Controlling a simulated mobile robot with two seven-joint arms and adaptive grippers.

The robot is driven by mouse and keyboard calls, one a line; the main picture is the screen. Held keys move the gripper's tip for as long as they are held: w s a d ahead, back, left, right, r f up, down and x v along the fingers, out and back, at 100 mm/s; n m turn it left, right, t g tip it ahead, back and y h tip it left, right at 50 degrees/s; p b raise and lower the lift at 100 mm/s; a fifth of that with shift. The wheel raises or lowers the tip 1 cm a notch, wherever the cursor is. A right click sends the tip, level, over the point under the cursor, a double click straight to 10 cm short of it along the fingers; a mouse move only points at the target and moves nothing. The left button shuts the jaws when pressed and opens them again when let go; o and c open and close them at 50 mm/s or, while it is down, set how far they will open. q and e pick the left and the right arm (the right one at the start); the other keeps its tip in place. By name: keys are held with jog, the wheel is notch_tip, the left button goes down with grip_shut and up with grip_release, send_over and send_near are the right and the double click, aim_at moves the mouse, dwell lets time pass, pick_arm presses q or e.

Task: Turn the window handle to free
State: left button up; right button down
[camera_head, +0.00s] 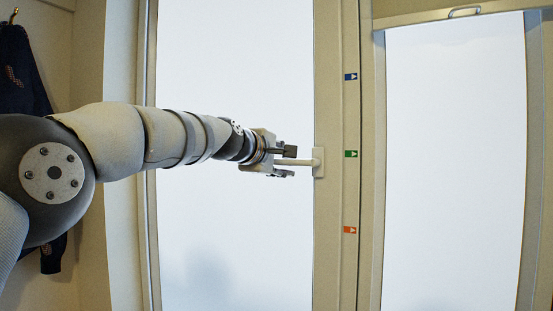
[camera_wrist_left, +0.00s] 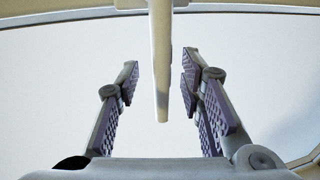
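The window handle (camera_head: 304,162) is a pale lever on a small plate on the frame's right upright. It lies about level, pointing left, at the height of the green label. My left gripper (camera_head: 289,162) is at its free end, one finger above and one below. In the left wrist view the handle (camera_wrist_left: 162,75) runs between the two open fingers, with a gap visible on each side. I see no contact. My right gripper is not in view.
Blue (camera_head: 350,77), green (camera_head: 350,154) and red (camera_head: 349,230) arrow labels run down the frame beside the handle. A second window panel (camera_head: 455,160) stands at right. A dark garment (camera_head: 20,70) hangs on the left wall. The area below my left arm is clear.

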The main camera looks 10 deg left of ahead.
pick_arm(q)
jog(key=v, duration=0.6)
jog(key=shift+d, duration=0.1)
jog(key=s+a+f+m+g+y, duration=0.1)
jog(key=s+f+m+g, duration=0.1)
jog(key=f, duration=1.4)
jog(key=s+a+f+m+g+y, duration=0.1)
jog(key=a+f+g, duration=0.15)
jog(key=f, duration=1.25)
jog(key=s+a+f+m+g+y, duration=0.1)
jog(key=s+f+m+g, duration=0.1)
jog(key=s+f, duration=0.65)
jog(key=s+a+f+m+g+y, duration=0.1)
jog(key=s+f+g, duration=0.35)
jog(key=f, duration=0.75)
jog(key=s+a+f+m, duration=0.1)
jog(key=s+f, duration=0.3)
jog(key=s, duration=0.4)
jog(key=s+a+f+m, duration=0.1)
jog(key=s+f+m, duration=0.1)
jog(key=s+f, duration=0.35)
jog(key=s+a+m+g, duration=0.1)
jog(key=s+m+g, duration=0.1)
jog(key=s, duration=1.3)
jog(key=s+a+m+g+p, duration=0.1)
jog(key=s+g, duration=0.3)
jog(key=s, duration=1.2)
jog(key=shift+a+f+m+y, duration=0.4)
jog(key=shift+m, duration=0.5)
